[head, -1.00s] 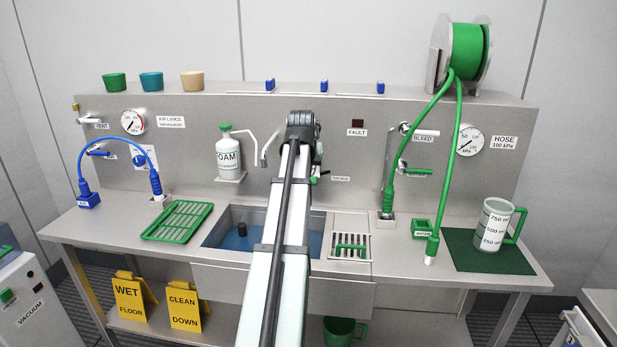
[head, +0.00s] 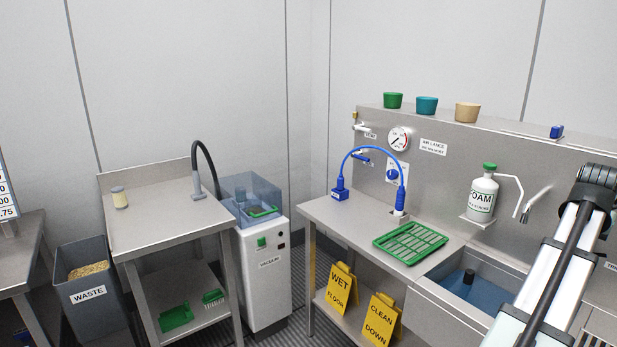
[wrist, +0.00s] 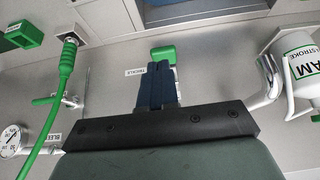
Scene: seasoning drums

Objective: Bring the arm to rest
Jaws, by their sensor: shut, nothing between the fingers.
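In the wrist view my gripper (wrist: 158,72) is shut, its dark fingers together and nothing visible between them. It is in front of the steel back panel (wrist: 105,85), by a green trickle handle (wrist: 163,54); I cannot tell whether it touches anything. In the head view my arm (head: 562,255) reaches up at the right edge, over the right side of the sink; the gripper itself is hidden there.
The foam bottle (head: 482,196) stands left of my arm. The sink (head: 470,275), a green rack (head: 410,242) and a blue hose (head: 372,152) are on the bench. In the wrist view a green hose (wrist: 66,75) hangs to the left. A vacuum unit (head: 262,285) and waste bin (head: 85,285) stand farther left.

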